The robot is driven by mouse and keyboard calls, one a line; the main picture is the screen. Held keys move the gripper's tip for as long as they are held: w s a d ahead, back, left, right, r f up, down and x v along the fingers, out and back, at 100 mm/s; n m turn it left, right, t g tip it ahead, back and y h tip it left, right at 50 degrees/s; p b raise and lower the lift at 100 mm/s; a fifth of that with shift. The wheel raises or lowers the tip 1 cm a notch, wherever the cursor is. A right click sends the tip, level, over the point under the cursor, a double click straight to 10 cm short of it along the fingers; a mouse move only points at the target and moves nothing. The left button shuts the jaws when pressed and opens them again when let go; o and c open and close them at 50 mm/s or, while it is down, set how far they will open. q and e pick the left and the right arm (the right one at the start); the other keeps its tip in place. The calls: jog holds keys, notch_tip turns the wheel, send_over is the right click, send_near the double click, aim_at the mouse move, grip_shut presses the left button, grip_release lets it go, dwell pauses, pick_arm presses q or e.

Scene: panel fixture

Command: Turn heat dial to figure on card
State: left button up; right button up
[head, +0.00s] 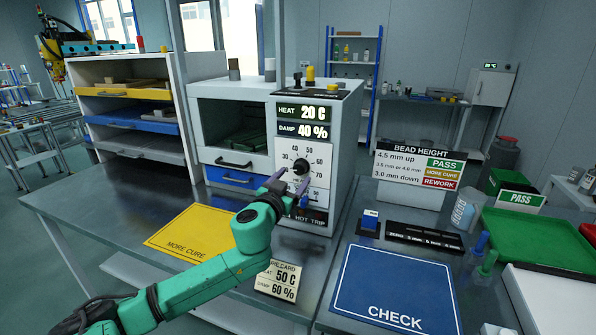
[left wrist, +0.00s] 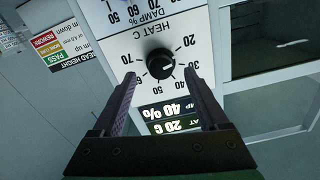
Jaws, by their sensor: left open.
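The heat dial (head: 301,166) is a round black knob on the white front panel of the cabinet, ringed by figures. It also shows upside down in the left wrist view (left wrist: 160,63), with a small white mark on its face. The display (head: 305,113) reads HEAT 20 C and DAMP 40 %. The card (head: 277,281) stands on the bench below, reading 50 C and 60 %, its top partly hidden by my arm. My left gripper (head: 289,182) is open before the dial; its fingers (left wrist: 159,76) are either side of the knob, apparently not touching it. My right gripper is out of view.
A yellow MORE CURE mat (head: 188,231) lies left of my arm and a blue CHECK mat (head: 393,290) lies right.

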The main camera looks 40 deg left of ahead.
aim_at(298, 170)
pick_arm(q)
jog(key=x, duration=0.3)
jog(key=shift+r, duration=0.2)
jog(key=shift+w+a+r, duration=0.1)
jog(key=shift+w, duration=0.15)
jog(key=shift+w+a, duration=0.1)
jog(key=shift+w, duration=0.15)
jog(key=shift+c, duration=0.4)
grip_shut()
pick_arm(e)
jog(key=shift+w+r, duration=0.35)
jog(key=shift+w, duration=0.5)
